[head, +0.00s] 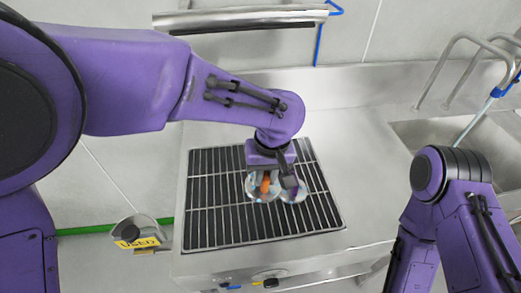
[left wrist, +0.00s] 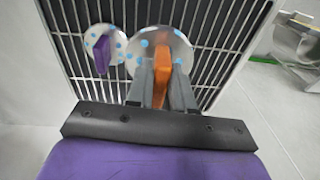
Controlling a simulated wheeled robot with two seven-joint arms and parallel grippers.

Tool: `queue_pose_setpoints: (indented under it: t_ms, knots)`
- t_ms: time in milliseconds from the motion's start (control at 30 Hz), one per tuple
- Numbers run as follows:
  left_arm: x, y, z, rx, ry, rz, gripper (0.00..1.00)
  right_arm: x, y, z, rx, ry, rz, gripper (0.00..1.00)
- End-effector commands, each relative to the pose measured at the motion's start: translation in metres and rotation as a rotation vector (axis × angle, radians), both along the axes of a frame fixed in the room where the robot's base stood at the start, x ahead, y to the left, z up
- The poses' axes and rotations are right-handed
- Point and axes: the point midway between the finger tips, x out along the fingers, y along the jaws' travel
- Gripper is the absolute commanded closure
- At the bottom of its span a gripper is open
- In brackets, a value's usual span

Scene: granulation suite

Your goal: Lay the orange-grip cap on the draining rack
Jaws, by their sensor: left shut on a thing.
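The orange-grip cap is a clear disc with blue dots and an orange grip; it shows in the head view (head: 253,193) and the left wrist view (left wrist: 176,46). My left gripper (head: 270,182) is shut on its orange grip, and its fingers also show in the left wrist view (left wrist: 158,86). The cap is over the draining rack (head: 215,222), a dark tray with metal bars; I cannot tell whether it touches the bars. A similar cap with a purple grip (left wrist: 92,37) lies on the rack right beside it. My right gripper is out of view.
A sink (head: 485,135) with curved metal rails is at the right. A container with a yellow "USED" label (head: 137,243) is at the rack's front left. Steel counter right of the rack (head: 350,150) is clear. My right arm is at the lower right.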

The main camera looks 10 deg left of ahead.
Motion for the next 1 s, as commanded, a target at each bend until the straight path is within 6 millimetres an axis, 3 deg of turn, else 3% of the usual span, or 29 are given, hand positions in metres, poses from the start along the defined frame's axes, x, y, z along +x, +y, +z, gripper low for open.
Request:
queue_pose_setpoints:
  t_ms: [33,100,200,267,533,633,900,1000]
  knots:
    - [-0.007,-0.015,0.019,-0.036,0.017,0.013,1.00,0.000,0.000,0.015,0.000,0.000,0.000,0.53]
    - [-0.014,-0.030,0.026,-0.069,0.034,0.029,1.00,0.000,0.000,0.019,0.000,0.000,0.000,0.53]
    - [-0.018,-0.034,0.029,-0.090,0.047,0.042,1.00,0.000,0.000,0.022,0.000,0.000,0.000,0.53]
    - [-0.017,-0.025,0.024,-0.094,0.050,0.046,1.00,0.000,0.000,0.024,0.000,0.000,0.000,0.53]
    - [0.002,0.052,-0.010,-0.094,0.052,0.047,1.00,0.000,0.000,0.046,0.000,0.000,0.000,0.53]
    - [0.006,0.070,-0.036,-0.092,0.052,0.046,1.00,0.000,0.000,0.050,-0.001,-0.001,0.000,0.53]
    - [0.014,0.099,-0.072,-0.091,0.048,0.044,1.00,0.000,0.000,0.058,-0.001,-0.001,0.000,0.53]
    - [0.013,0.098,-0.088,-0.090,0.051,0.043,1.00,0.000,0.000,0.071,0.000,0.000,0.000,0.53]
